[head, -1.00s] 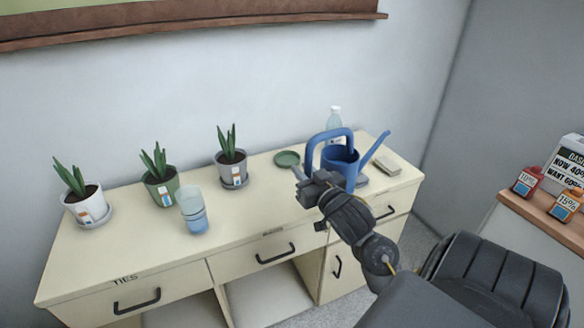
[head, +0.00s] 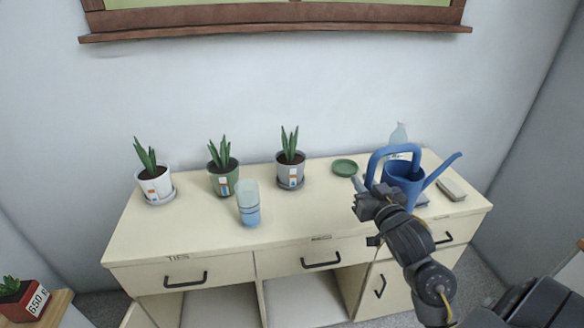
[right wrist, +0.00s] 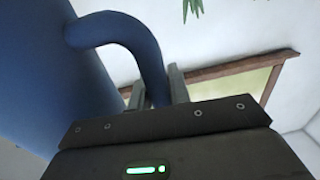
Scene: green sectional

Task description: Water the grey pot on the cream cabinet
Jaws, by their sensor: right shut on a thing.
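The grey pot (head: 290,177) with a green spiky plant stands upright on its saucer on the cream cabinet (head: 205,240), the rightmost of three pots. The blue watering can (head: 403,185) is at the cabinet's right end, its spout pointing up and right. My right gripper (head: 366,192) is shut on the can's handle. In the right wrist view the blue handle (right wrist: 150,65) passes between the fingers (right wrist: 157,92). I cannot tell whether the can's base touches the cabinet top. My left gripper is not in view.
A white pot (head: 155,188), a green pot (head: 223,182) and a clear cup with blue contents (head: 249,208) stand left of the grey pot. A green saucer (head: 345,167) lies between grey pot and can. A clear bottle (head: 398,134) and a small block (head: 451,189) are near the can.

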